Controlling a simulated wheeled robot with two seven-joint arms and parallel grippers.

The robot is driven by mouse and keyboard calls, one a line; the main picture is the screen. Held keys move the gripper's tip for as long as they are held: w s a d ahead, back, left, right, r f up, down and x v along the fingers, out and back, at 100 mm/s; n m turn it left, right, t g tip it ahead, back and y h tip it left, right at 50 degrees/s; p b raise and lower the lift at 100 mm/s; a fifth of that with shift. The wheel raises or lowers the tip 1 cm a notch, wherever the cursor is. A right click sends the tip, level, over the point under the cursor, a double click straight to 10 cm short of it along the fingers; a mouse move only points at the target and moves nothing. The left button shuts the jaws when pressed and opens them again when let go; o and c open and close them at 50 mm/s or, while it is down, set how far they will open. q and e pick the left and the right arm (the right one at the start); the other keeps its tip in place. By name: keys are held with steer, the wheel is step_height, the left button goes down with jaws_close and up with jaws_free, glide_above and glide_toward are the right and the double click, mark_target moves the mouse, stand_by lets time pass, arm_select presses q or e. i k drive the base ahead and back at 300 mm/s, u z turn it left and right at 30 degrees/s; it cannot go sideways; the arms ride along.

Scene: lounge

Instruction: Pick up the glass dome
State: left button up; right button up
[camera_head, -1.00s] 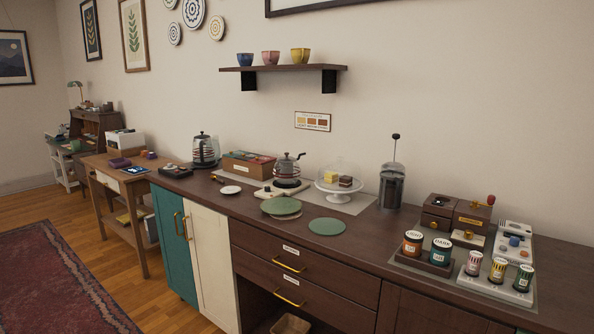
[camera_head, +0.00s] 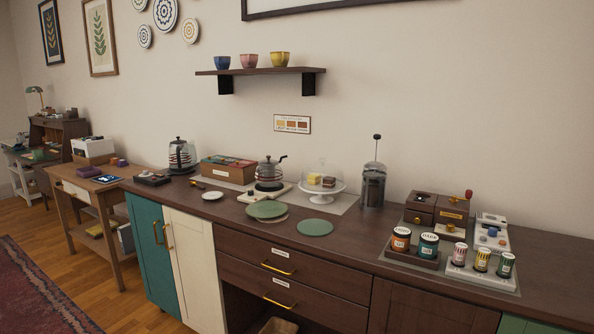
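The clear glass dome (camera_head: 322,168) stands on a white cake stand (camera_head: 322,189) on the dark wooden counter, toward the back. Small cake pieces (camera_head: 321,181), one yellow and one dark, sit under it. The dome looks closed down on the stand. Neither of my grippers shows in the head view.
A French press (camera_head: 372,186) stands right of the stand and a kettle on a burner (camera_head: 269,172) stands left. Green round mats (camera_head: 315,227) lie in front, with a bare strip of counter before them. Jars (camera_head: 428,246) and boxes fill the right. A shelf (camera_head: 260,71) hangs above.

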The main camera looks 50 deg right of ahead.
mark_target(321, 176)
steer(key=i, duration=2.45)
steer(key=z, duration=0.9)
